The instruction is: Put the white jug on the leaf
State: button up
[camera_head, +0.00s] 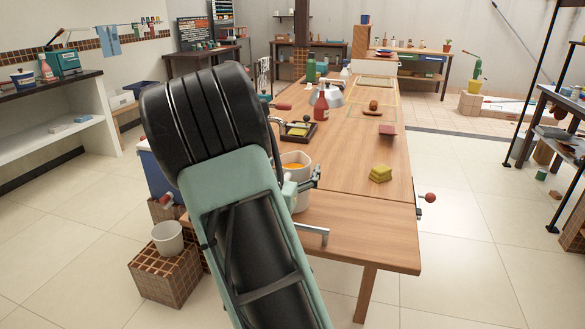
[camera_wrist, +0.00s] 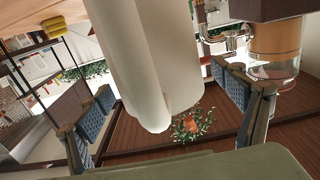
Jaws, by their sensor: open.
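The white jug (camera_head: 303,198) shows in the head view beside the table's left edge, with something orange inside its top. My arm hides part of it. In the wrist view, a large smooth white body that looks like the jug (camera_wrist: 150,60) fills the middle. My gripper (camera_head: 304,186) is open at the jug; in the wrist view its fingers (camera_wrist: 168,108) stand on either side of the white body. I cannot tell whether they touch it. The leaf (camera_head: 370,238) appears to be the bare wooden end section of the table, nearest me, past a seam.
A yellow sponge stack (camera_head: 380,174) lies on the table (camera_head: 350,165) beyond the seam. A red bottle (camera_head: 321,107), a metal kettle (camera_head: 332,96) and a dark tray (camera_head: 309,132) stand farther back. A white bucket (camera_head: 168,239) sits on a tiled block at left.

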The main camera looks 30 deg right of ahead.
jog(key=p+v, duration=0.1)
jog(key=v, duration=1.1)
